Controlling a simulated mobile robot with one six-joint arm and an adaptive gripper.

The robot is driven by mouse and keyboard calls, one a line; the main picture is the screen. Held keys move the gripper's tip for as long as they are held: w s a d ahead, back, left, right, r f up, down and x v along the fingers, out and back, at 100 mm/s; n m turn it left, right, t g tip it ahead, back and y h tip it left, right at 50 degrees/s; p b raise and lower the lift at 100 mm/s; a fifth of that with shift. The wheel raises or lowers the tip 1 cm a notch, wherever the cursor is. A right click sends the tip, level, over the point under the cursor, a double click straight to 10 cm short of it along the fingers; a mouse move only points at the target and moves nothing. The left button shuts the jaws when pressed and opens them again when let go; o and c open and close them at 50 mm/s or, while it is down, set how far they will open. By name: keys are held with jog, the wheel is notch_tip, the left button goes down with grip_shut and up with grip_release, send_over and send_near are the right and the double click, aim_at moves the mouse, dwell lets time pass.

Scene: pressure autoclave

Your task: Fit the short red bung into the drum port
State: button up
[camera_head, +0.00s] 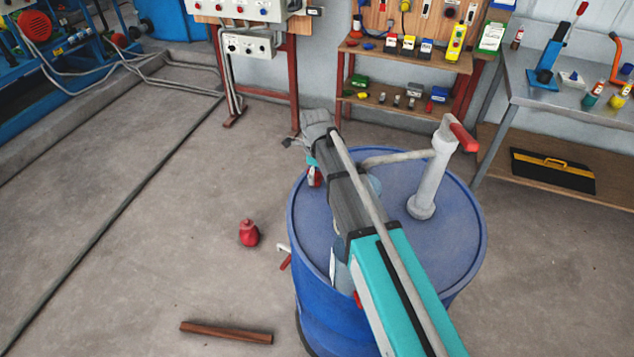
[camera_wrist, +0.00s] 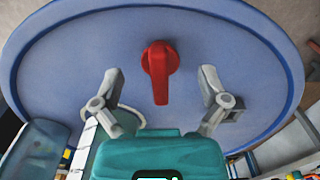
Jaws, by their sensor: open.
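A short red bung (camera_wrist: 160,70), with a round top and a narrow grip, shows against the blue lid of the drum (camera_wrist: 70,62) in the wrist view. My gripper (camera_wrist: 161,90) is open, one finger on each side of the bung, with clear gaps. The fingers do not touch it. I cannot tell whether it sits in a port or only on the lid; no open port shows. In the head view the drum (camera_head: 455,235) stands under my arm, which covers much of the lid and hides the gripper.
A pale upright pipe with a red handle (camera_head: 430,180) rises from the lid's right side. A red bottle-like object (camera_head: 249,233) and a brown bar (camera_head: 227,332) lie on the floor to the left. Shelves (camera_head: 400,112) and a grey bench (camera_head: 575,95) stand behind. The left floor is mostly clear.

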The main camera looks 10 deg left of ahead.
jog(key=shift+f+b, duration=0.85)
jog(key=shift+f, duration=0.25)
jog(key=shift+c, duration=0.3)
grip_shut()
jog(key=shift+r, duration=0.2)
notch_tip(320, 180, up, 3)
jog(key=p, duration=0.3)
jog(key=shift+f, duration=0.1)
jog(key=s+d+r+p, duration=0.2)
jog(key=s+r+p, duration=0.8)
jog(key=s, duration=0.3)
jog(key=shift+s+d, duration=0.25)
jog(key=shift+s, duration=0.15)
jog(key=shift+f, duration=0.1)
